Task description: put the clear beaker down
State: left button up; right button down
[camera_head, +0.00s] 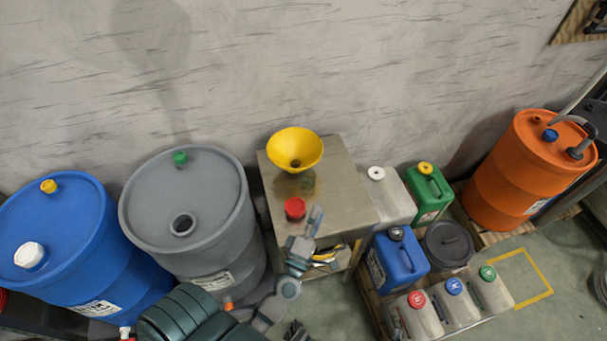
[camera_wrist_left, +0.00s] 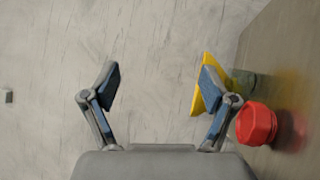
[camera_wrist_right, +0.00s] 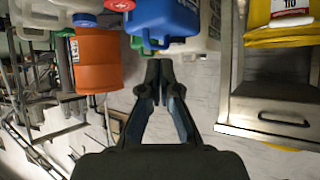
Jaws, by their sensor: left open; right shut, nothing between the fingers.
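A see-through, faintly tinted vessel (camera_head: 302,186), probably the clear beaker, stands on the metal table (camera_head: 345,190) under the yellow funnel (camera_head: 295,146). The funnel hides its top. In the left wrist view the vessel (camera_wrist_left: 246,82) shows dimly beyond the right finger, beside the red-capped object (camera_wrist_left: 257,124). My left gripper (camera_head: 313,222) is at the table's front edge, right of the red cap (camera_head: 295,207). In its wrist view it (camera_wrist_left: 160,78) is open with only wall between the fingers. My right gripper (camera_wrist_right: 160,78) is shut and empty, below the blue jerrycan (camera_wrist_right: 166,20) in its view.
Blue (camera_head: 65,240) and grey (camera_head: 190,210) drums stand left of the table. Right of it, a pallet holds several jerrycans, including a blue one (camera_head: 397,262) and a green one (camera_head: 428,190). An orange drum (camera_head: 530,165) stands far right. The table's right half is bare.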

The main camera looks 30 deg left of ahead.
pick_arm(q)
jog(key=w+a+r+n+g+y+p, duration=0.1)
jog(key=a+r+n+g+y+p, duration=0.15)
jog(key=a+n+p, duration=0.4)
jog(key=n+g+p, duration=0.6)
jog(key=n+g, duration=0.1)
jog(key=n, duration=0.8)
send_near(308, 172)
jog(key=x, duration=0.5)
jog(key=shift+w+a+f+b, duration=0.1)
jog(key=shift+w+b, duration=0.1)
jog(key=shift+b, duration=0.1)
pick_arm(e)
jog(key=s+d+f+g+h, duration=0.1)
jog(key=s+d+f+g, duration=0.2)
jog(key=s, duration=0.7)
jog(key=s+d+f+g+h, duration=0.1)
jog(key=s+d+f+g, duration=0.2)
jog(key=s, duration=0.8)
jog(key=s+d+f+g, duration=0.3)
jog(key=s+f, duration=0.3)
jog(key=s, duration=0.5)
jog(key=shift+s+f+g+h, duration=0.15)
jog(key=shift+f+g+h, duration=0.2)
jog(key=shift+g, duration=0.25)
pick_arm(q)
jog(key=shift+c, duration=0.3)
